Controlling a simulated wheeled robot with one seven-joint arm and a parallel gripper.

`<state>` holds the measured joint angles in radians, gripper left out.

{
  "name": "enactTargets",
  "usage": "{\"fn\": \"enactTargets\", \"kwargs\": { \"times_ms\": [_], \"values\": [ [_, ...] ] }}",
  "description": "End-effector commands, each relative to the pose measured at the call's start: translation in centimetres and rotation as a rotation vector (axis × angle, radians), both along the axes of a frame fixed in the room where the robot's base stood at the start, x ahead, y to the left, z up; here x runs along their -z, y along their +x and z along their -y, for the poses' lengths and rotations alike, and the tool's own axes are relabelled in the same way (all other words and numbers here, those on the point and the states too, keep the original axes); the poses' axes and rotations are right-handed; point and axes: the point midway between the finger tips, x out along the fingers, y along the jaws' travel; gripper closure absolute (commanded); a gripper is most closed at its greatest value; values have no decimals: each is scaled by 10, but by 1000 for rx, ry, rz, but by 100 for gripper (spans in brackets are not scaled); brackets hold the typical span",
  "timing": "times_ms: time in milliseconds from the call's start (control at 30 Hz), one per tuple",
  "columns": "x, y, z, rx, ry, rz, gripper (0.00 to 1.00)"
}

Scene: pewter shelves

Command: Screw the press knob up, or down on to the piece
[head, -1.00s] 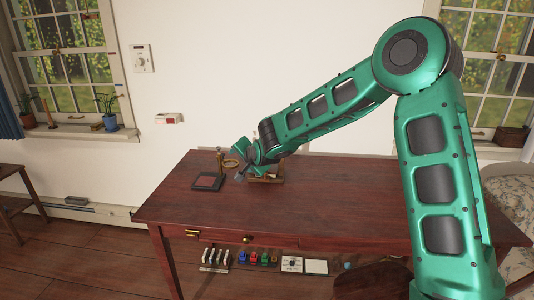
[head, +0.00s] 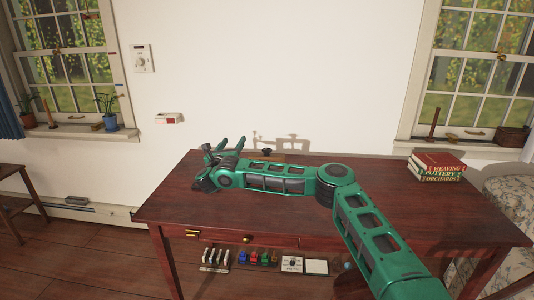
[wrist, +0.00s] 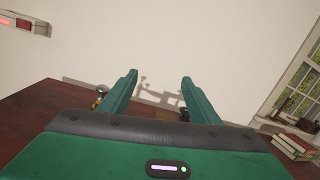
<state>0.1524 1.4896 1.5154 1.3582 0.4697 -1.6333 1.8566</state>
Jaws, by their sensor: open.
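A small brown wooden thing (head: 274,157), apparently the press, shows at the back of the table behind my forearm. A dark round part is on its top, and most of it is hidden. I cannot make out the knob clearly or whether it bears on a piece. My gripper (head: 226,146) is open and empty, to the left of it, with its fingers pointing up and away. In the wrist view the two green fingers (wrist: 160,76) are spread apart. A brown patch (wrist: 168,113) shows low between them, and a shiny round thing (wrist: 101,91) lies left of the left finger.
The dark red table (head: 175,207) has free room at its front left and right. A stack of books (head: 438,166) stands at the back right. Small coloured items (head: 258,258) sit below the table's front edge.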

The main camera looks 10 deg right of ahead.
Motion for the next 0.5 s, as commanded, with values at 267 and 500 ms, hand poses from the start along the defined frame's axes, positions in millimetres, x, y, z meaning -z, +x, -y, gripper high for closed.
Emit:
{"fn": "enactTargets", "kwargs": {
  "times_ms": [267,500],
  "values": [
    [69,-12,72,275,219,24,44],
    [78,-9,91,323,247,34,44]
  ]
}}
